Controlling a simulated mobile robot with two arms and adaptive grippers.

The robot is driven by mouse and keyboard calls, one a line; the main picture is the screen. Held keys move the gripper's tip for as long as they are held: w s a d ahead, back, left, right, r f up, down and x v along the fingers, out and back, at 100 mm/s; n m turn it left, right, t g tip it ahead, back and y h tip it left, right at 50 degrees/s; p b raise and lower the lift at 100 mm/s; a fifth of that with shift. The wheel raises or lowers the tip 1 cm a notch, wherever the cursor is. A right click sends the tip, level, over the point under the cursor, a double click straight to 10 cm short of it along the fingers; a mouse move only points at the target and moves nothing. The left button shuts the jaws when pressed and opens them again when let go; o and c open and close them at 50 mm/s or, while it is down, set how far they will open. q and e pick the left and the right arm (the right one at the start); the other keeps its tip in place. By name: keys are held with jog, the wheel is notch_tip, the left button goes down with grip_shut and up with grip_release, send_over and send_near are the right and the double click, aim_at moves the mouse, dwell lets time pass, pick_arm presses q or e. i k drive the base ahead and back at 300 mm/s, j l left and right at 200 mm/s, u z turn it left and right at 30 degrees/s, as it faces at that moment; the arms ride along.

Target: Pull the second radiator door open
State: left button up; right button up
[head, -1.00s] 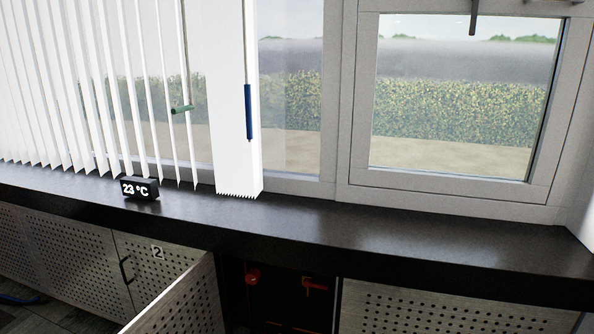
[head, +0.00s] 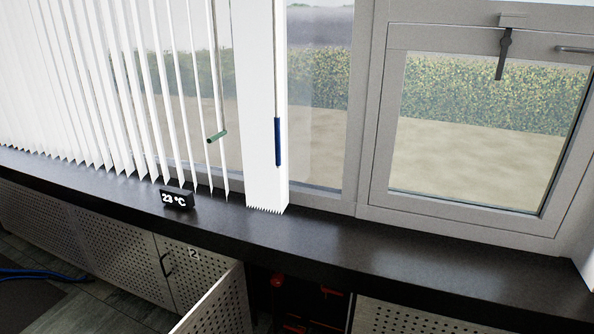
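The perforated metal radiator door marked 2 (head: 196,278) is below the dark sill, left of centre, and looks shut. Beside that panel is a dark opening with red valves or pipes (head: 277,281) inside. Neither of my grippers is in view.
The dark sill (head: 330,248) runs above the doors and carries a black 23 °C display (head: 177,199). White vertical blinds (head: 100,90) hang at the left, beside a window (head: 480,130). A blue hose or cable (head: 40,275) lies on the floor at far left.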

aim_at(191, 271)
jog(key=j+z, duration=0.15)
jog(key=z, duration=0.45)
jog(key=j+z, duration=0.2)
jog(key=j, duration=0.3)
jog(key=j+z, duration=0.25)
jog(key=j, duration=0.25)
jog(key=k+j+z, duration=0.2)
jog(key=j, duration=0.25)
jog(key=j+z, duration=0.2)
jog(key=j, duration=0.3)
jog(key=k+j, duration=0.1)
jog(key=j, duration=0.3)
jog(key=k+j, duration=0.15)
jog(key=j, duration=0.3)
jog(key=k+j, duration=0.1)
jog(key=j, duration=0.3)
jog(key=k+j, duration=0.1)
jog(key=j, duration=0.3)
jog(key=k+j+z, duration=0.1)
jog(key=j, duration=0.3)
jog(key=k+l, duration=0.15)
jog(key=k, duration=0.3)
